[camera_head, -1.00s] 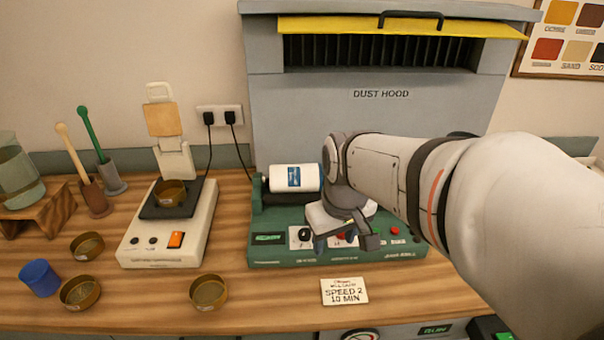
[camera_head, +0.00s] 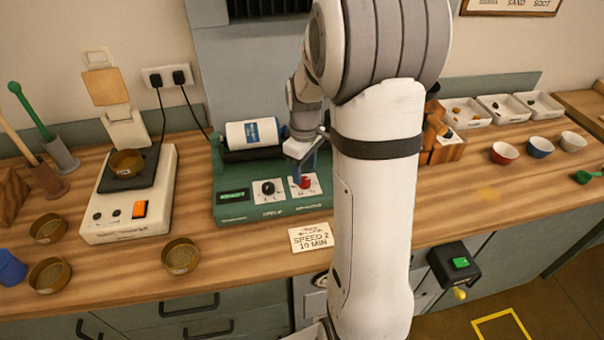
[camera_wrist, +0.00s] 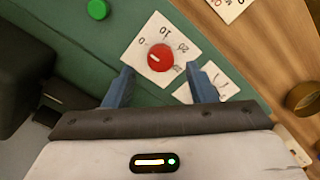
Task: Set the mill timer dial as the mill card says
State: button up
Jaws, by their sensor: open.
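The green mill (camera_head: 232,212) stands on the table with a white jar on top. Its red timer dial (camera_head: 304,182) is at the front right, right of a black dial (camera_head: 268,187). In the wrist view the red dial (camera_wrist: 160,60) sits on a white plate marked 0, 10, 20; its white mark lies on its left side, towards 0. The mill card (camera_head: 311,238) reads SPEED 2, 10 MIN. My gripper (camera_head: 306,166) is open just above the red dial; in the wrist view its blue fingers (camera_wrist: 160,84) stand apart, either side of the dial's near edge. Contact cannot be told.
A green button (camera_wrist: 97,9) is on the mill near the red dial. Right of my arm are small bowls (camera_head: 540,147) and white trays (camera_head: 502,108). The front right table is mostly clear.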

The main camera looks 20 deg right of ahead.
aim_at(304, 182)
jog(key=shift+f, duration=1.5)
jog(key=shift+c, duration=0.3)
jog(key=c, duration=0.9)
